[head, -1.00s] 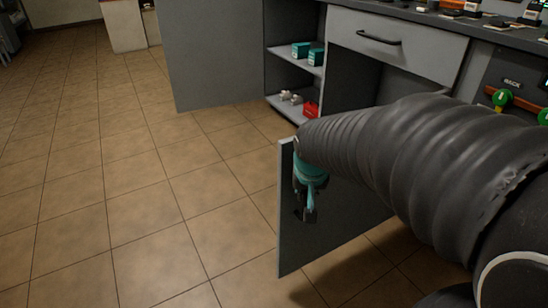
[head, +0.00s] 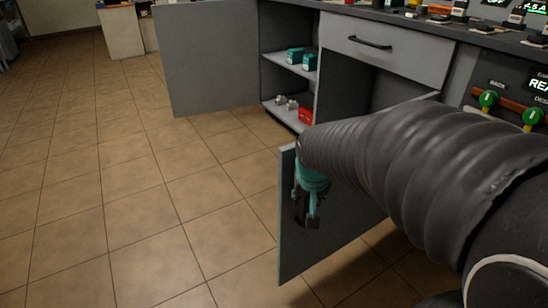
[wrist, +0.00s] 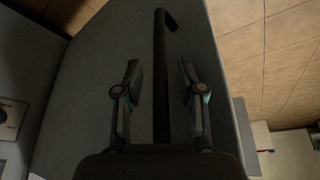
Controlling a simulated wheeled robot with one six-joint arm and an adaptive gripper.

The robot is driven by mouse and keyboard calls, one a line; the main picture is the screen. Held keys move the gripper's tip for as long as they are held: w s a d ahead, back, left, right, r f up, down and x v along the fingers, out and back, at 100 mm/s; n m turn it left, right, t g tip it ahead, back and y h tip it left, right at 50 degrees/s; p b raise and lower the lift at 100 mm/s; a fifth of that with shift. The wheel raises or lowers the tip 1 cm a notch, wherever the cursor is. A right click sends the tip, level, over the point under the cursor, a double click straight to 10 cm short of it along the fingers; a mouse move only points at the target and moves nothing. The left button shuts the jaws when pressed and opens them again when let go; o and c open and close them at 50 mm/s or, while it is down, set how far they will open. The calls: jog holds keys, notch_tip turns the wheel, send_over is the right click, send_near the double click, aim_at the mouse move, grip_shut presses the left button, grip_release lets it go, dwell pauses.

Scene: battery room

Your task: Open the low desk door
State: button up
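The low desk door (head: 338,240) is a grey panel standing swung out from the desk below the drawer. In the wrist view its face (wrist: 85,65) fills the middle, with a long dark bar handle (wrist: 162,45) running up it. My gripper (wrist: 160,72) has one finger on each side of the handle. Gaps show between both fingers and the bar, so it looks open around the handle, not clamped. In the head view my gripper (head: 306,208) is small, teal and dark, in front of the door; the handle is hard to make out there.
Another grey door (head: 208,60) stands open at the left of the desk, beside shelves with teal boxes (head: 296,56) and a red item (head: 306,117). A drawer (head: 385,45) with a dark handle is shut above. Tiled floor (head: 120,190) at left is clear.

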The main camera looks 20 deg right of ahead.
jog(key=v, duration=1.2)
jog(key=shift+w, duration=0.1)
jog(key=s+a+r+n+p, duration=0.1)
jog(key=s+a+r+p, duration=0.1)
jog(key=s+p, duration=0.2)
jog(key=s+a+r+n+t+y+p, duration=0.1)
jog(key=s+a+r+n+p, duration=0.1)
jog(key=s, duration=0.4)
jog(key=a+p, duration=0.1)
jog(key=p, duration=0.1)
jog(key=shift+s+a+n+p, duration=0.2)
jog(key=shift+s+n+p, duration=0.1)
jog(key=shift+s, duration=0.05)
jog(key=shift+d+r, duration=0.1)
jog(key=shift+d, duration=0.05)
